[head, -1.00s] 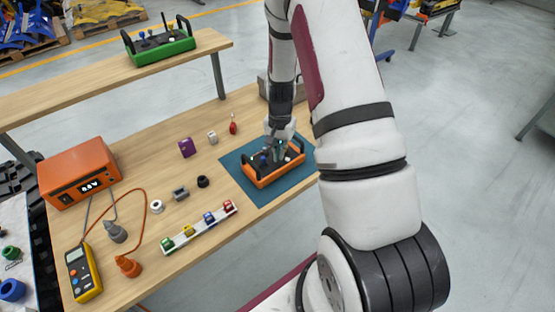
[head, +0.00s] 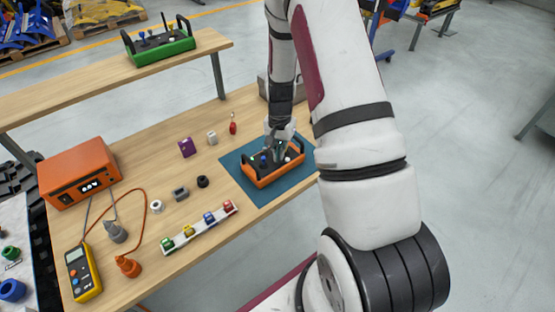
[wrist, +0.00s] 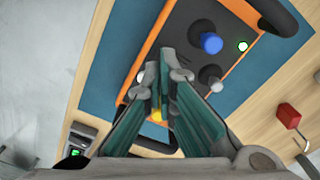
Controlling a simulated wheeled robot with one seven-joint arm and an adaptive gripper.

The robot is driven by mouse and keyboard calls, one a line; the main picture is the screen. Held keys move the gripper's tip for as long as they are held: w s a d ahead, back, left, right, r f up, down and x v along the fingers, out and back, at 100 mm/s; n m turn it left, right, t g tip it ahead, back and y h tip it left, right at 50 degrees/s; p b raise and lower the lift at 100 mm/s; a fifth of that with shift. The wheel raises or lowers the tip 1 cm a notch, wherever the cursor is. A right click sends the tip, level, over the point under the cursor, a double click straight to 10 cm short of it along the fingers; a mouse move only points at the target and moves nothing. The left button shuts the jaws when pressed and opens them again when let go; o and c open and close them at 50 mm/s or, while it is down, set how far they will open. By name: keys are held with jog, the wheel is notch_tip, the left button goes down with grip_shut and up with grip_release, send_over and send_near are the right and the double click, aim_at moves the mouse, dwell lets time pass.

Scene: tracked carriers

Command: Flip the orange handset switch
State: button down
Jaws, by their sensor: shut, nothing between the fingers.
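The orange handset (head: 276,174) lies on a blue-green mat (head: 256,194) on the workbench. It has a dark top panel and a black handle at each end. My gripper (head: 280,158) is over the handset's panel. In the wrist view my gripper (wrist: 164,88) is shut with nothing held, its tips low at the panel. A small yellow part (wrist: 156,115) shows between the fingers. The fingers hide part of the panel, and I cannot make out the switch or any contact with it.
A green handset (head: 160,45) stands on the raised shelf. An orange power unit (head: 80,172), a yellow meter (head: 83,273) and a rack of coloured parts (head: 198,229) are to the left. Small loose parts, including a purple block (head: 186,148), lie near the mat.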

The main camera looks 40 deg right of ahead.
jog(key=shift+f+b, duration=0.35)
jog(key=shift+f, duration=0.75)
dwell(0.6)
jog(key=shift+r, duration=0.1)
jog(key=shift+r+p, duration=1.05)
jog(key=shift+r, duration=2.35)
